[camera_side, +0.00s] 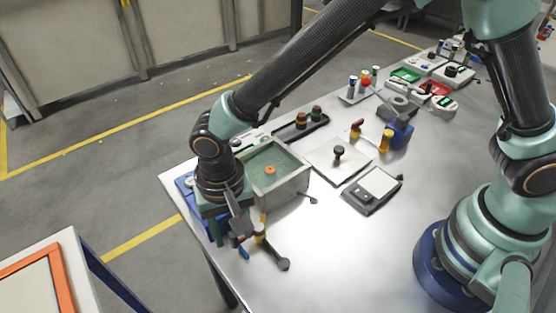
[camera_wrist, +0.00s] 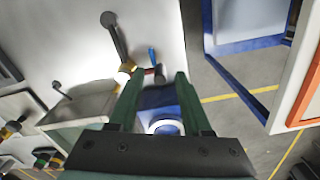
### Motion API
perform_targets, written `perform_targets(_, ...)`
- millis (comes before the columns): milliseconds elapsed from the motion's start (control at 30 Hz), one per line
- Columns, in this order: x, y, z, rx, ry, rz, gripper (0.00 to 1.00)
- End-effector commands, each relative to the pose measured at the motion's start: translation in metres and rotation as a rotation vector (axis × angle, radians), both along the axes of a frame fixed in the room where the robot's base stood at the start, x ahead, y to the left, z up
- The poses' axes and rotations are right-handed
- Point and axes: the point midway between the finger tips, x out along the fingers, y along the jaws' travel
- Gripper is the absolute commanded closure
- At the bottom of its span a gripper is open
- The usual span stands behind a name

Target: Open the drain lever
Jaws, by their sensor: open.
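Several levers show, and I cannot tell for certain which is the drain lever. A small blue handle (camera_side: 243,251) with a red part stands at the table's front left corner, below my gripper (camera_side: 226,222). In the wrist view the blue handle (camera_wrist: 152,56) and the red part (camera_wrist: 159,73) appear between my open fingertips (camera_wrist: 156,76); contact is not clear. Just beside is a yellow fitting (camera_side: 259,232) with a dark grey lever (camera_side: 276,256). A thin lever (camera_side: 308,198) sticks out of the tank (camera_side: 292,188). My jaws hold nothing visible.
The tank holds greenish water and an orange disc (camera_side: 270,170). A blue unit with a white ring (camera_wrist: 165,127) lies beneath my gripper. A scale (camera_side: 372,190), a plate with a black knob (camera_side: 338,153) and a blue block (camera_side: 402,132) stand farther right. The table's front middle is clear.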

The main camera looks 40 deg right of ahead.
Motion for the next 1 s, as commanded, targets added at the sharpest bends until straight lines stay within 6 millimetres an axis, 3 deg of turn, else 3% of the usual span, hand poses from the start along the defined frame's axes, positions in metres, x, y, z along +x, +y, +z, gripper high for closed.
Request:
perform_targets(233,0.0000,-0.0001,-0.0010,0.000,0.000,0.000,0.51)
perform_targets(267,-0.0001,-0.0001,-0.0010,0.000,0.000,0.000,0.59)
perform_targets(367,0.0000,-0.0001,-0.0008,0.000,0.000,0.000,0.97)
perform_targets(400,0.0000,-0.0001,-0.0008,0.000,0.000,0.000,1.00)
perform_targets(767,-0.0021,-0.0002,-0.0005,0.000,0.000,0.033,1.00)
perform_targets(1000,-0.0092,-0.0009,-0.0004,0.000,0.000,0.161,1.00)
